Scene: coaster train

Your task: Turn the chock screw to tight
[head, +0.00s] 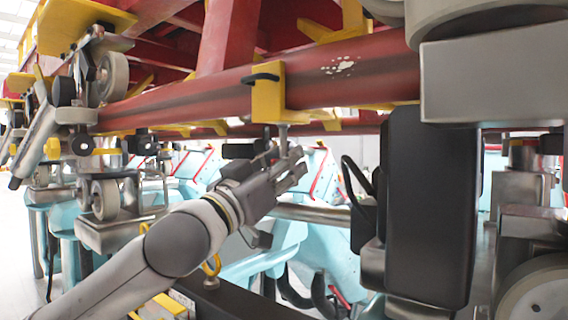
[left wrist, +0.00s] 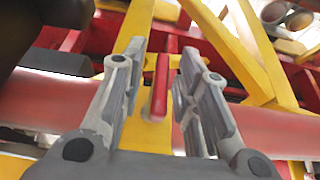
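A yellow chock bracket (head: 268,98) wraps the red rail in the head view, with a short grey screw (head: 283,131) pointing down from its underside. My left gripper (head: 286,157) is just below it, fingers pointing up around the screw's lower end. In the left wrist view my left gripper (left wrist: 163,60) is open, one finger on each side of a narrow red bar (left wrist: 161,85) in front of the yellow bracket (left wrist: 138,20). Gaps show between bar and fingers. Whether the bar is part of the screw I cannot tell. My right gripper is not in view.
The long red rail (head: 200,102) runs across above my left arm. Wheel assemblies (head: 104,195) stand at the left. A tall black block (head: 430,210) and grey metal parts crowd the right. Pale blue parts (head: 325,250) lie behind my arm.

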